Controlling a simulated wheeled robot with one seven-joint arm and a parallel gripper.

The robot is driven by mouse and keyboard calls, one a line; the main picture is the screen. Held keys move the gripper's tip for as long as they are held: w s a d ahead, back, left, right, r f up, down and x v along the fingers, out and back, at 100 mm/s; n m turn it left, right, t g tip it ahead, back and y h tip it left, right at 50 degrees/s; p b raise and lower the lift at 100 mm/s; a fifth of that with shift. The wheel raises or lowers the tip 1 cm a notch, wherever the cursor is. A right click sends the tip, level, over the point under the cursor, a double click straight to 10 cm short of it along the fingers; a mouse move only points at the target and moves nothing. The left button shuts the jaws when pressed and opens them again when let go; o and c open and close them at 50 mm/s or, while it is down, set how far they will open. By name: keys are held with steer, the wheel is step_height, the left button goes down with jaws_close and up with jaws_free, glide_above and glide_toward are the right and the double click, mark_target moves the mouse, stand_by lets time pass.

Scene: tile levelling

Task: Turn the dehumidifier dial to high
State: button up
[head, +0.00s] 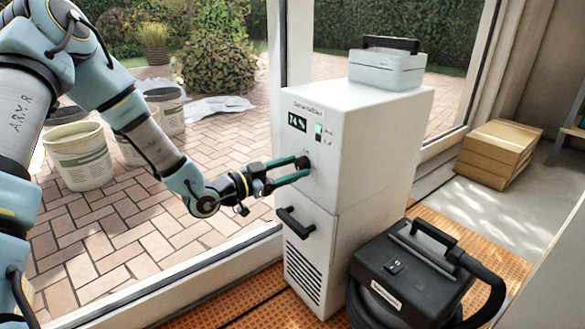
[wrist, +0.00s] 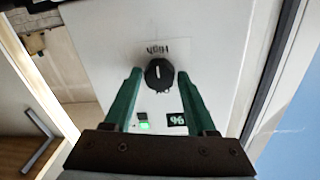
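The white dehumidifier (head: 345,150) stands by the window frame, with a lit display (head: 297,122) and a green-lit switch (head: 318,131) on its front. In the wrist view its round black dial (wrist: 159,74) has a short white mark, near upright in the picture.
A black handle (head: 296,222) sticks out below my gripper. A grey box (head: 387,69) stands on top of the dehumidifier. A black vacuum-like machine (head: 412,275) stands close at its right. Cardboard boxes (head: 497,153) lie farther right; buckets (head: 80,157) stand outside.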

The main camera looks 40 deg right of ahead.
steer(key=shift+o, duration=1.4)
steer(key=w+a+p, duration=0.1)
steer(key=a, duration=0.9)
steer(key=shift+a+p, duration=0.35)
steer(key=shift+a, duration=0.05)
steer(key=shift+w, duration=0.1)
